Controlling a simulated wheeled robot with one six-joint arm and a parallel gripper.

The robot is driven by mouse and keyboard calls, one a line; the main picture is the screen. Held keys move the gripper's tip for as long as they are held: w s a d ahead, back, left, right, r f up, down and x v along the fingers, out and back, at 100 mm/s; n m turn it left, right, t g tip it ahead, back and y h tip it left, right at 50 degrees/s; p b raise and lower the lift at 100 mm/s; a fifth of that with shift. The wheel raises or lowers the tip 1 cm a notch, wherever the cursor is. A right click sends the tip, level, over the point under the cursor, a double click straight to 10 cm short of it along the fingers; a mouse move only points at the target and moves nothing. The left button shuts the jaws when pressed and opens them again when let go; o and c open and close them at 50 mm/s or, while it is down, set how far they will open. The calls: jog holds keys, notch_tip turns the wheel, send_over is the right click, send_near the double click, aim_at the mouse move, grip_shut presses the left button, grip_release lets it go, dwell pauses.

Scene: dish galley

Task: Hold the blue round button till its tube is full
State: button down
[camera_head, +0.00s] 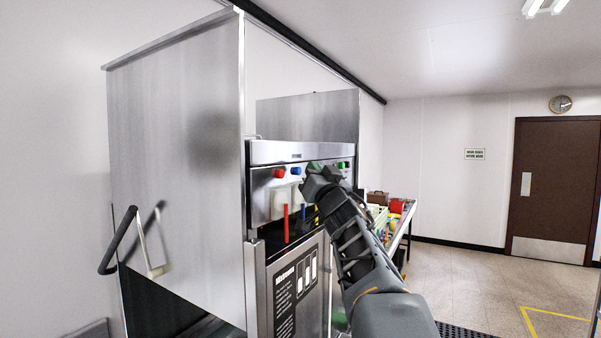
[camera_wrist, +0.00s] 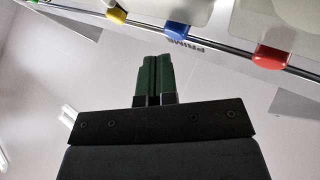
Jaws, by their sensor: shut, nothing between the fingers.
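The blue round button (camera_head: 296,170) is on the front panel of a steel machine, just right of a red button (camera_head: 279,172). In the wrist view the blue button (camera_wrist: 177,31) shows near the top, slightly right of and beyond my fingertips, with a visible gap between them in the picture. My gripper (camera_head: 318,177) is shut and empty in front of the panel, to the right of the blue button in the head view. Its dark green fingers (camera_wrist: 153,78) are together. A blue column (camera_head: 303,213) shows below the panel; its fill level is hard to judge.
A taller red column (camera_head: 286,223) stands left of the blue one. A green button (camera_head: 341,165) is farther right; a yellow one (camera_wrist: 116,14) neighbours the blue in the wrist view. A table with coloured items (camera_head: 397,206) stands beyond. Floor is open at right.

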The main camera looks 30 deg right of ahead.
jog(key=shift+w, duration=0.1)
jog(key=shift+w+a, duration=0.2)
jog(key=shift+w, duration=0.05)
jog(key=shift+w+a, duration=0.2)
jog(key=shift+w, duration=0.15)
dwell(1.0)
dwell(0.5)
jog(key=shift+s+d, duration=0.4)
jog(key=shift+s, duration=0.35)
jog(key=shift+p, duration=0.3)
jog(key=shift+s+d+p, duration=0.25)
jog(key=shift+s+d, duration=0.15)
jog(key=shift+s, duration=0.35)
jog(key=shift+s+d+p, duration=0.2)
jog(key=shift+s+d, duration=0.2)
jog(key=shift+s, duration=0.3)
jog(key=shift+s+d+p, duration=0.25)
jog(key=shift+s+d, duration=0.15)
jog(key=shift+s, duration=0.35)
